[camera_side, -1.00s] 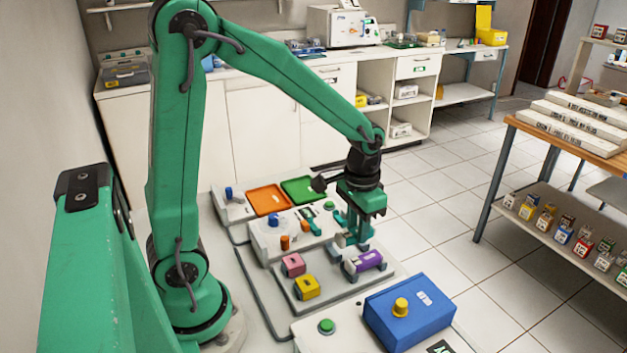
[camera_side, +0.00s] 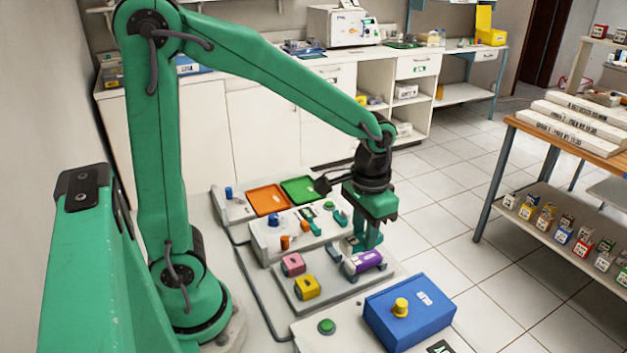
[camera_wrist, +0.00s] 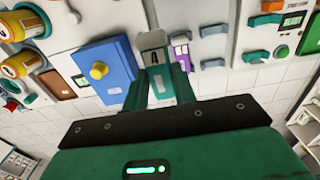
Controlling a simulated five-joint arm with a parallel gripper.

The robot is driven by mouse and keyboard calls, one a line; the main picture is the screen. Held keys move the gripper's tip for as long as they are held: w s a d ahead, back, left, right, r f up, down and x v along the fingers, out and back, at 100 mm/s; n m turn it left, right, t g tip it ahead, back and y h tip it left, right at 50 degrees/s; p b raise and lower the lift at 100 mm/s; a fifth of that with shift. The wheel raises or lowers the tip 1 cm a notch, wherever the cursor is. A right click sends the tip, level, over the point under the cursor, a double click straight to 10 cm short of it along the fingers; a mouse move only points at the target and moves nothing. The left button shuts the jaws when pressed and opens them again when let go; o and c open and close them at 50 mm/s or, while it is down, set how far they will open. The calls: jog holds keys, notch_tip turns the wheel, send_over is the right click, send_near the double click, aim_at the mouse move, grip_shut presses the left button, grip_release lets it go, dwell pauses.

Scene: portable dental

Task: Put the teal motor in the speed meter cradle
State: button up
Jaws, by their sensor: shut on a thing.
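My gripper (camera_side: 370,240) hangs low beside the purple motor (camera_side: 364,261) in the side view. It is shut on the teal motor (camera_wrist: 160,84), which shows between the fingers in the wrist view; in the side view the fingers mostly hide it. The pale box-shaped part with a dark mark beyond the fingertips is unclear. The likely speed meter cradle is a pair of teal posts (camera_wrist: 281,52) on the unit with a small display and green button. In the side view one teal post (camera_side: 340,217) shows, behind and left of my gripper. The cradle looks empty.
Pink (camera_side: 293,264) and yellow (camera_side: 307,287) blocks stand left of the purple motor. Grey posts (camera_wrist: 213,62) stand near it. A blue box with a yellow knob (camera_side: 408,315) is in front. Orange (camera_side: 268,200) and green (camera_side: 299,190) trays lie behind.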

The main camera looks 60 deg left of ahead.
jog(key=shift+a, duration=0.1)
jog(key=shift+w+a+f, duration=0.1)
jog(key=shift+w+a, duration=0.2)
jog(key=shift+a, duration=0.2)
jog(key=w+a+f, duration=0.1)
jog(key=a, duration=0.9)
jog(key=w+a+f, duration=0.2)
jog(key=a, duration=0.7)
jog(key=shift+w+a+f, duration=0.15)
jog(key=shift+w+a, duration=0.1)
jog(key=shift+a, duration=0.15)
jog(key=shift+f, duration=0.2)
jog(key=shift+f, duration=3.35)
jog(key=shift+f, duration=0.1)
